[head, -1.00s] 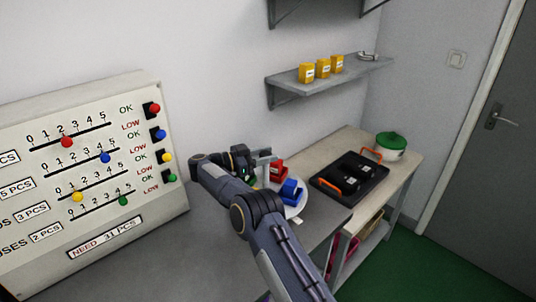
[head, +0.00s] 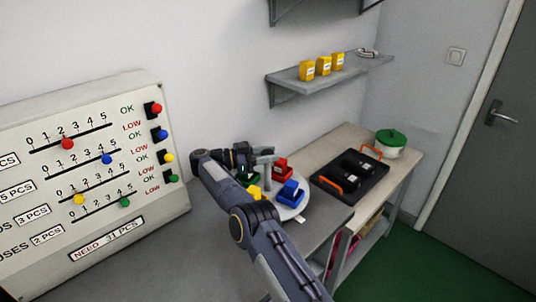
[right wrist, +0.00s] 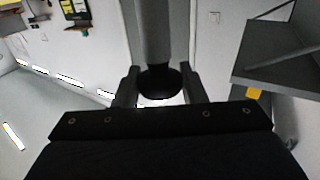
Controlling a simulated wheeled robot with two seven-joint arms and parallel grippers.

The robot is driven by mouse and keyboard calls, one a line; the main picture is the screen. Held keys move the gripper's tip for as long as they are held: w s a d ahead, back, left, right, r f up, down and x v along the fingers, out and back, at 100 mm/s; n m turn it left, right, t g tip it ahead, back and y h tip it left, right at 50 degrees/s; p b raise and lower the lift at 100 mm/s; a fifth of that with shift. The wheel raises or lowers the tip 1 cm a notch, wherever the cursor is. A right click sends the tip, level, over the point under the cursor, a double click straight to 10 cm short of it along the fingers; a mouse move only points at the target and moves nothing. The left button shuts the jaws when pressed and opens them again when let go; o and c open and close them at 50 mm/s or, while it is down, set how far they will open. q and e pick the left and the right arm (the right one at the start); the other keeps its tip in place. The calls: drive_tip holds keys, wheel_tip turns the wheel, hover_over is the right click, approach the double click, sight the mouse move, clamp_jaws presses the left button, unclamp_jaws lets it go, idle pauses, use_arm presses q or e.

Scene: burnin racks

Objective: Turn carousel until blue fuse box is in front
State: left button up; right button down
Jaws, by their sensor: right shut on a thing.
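The carousel (head: 299,208) is a round pale plate on the grey bench, partly hidden by my right arm. It carries a blue fuse box (head: 290,193) at the front right, a red box (head: 283,171) behind it, a yellow box (head: 254,191) close to my arm, and a green box (head: 247,179) mostly hidden behind the arm. A grey post with a crossbar top (head: 266,166) rises from its middle. My right gripper (head: 259,160) is shut on this post, which also stands between its fingers in the right wrist view (right wrist: 154,35). My left gripper is out of view.
A slider board (head: 95,170) stands at the left. A black tray with orange handles (head: 345,190) and a white pot with a green lid (head: 391,143) are on the bench to the right. A wall shelf (head: 330,75) holds yellow containers.

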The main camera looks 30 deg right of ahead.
drive_tip(key=c, duration=1)
unclamp_jaws()
drive_tip(key=shift+o, duration=0.2)
drive_tip(key=shift+r, duration=0.55)
drive_tip(key=s+a+r+b, duration=0.6)
drive_tip(key=s+r+b, duration=0.1)
drive_tip(key=s+r, duration=0.5)
drive_tip(key=shift+s+a+b, duration=0.2)
drive_tip(key=shift+a+b, duration=0.1)
drive_tip(key=shift+d, duration=0.1)
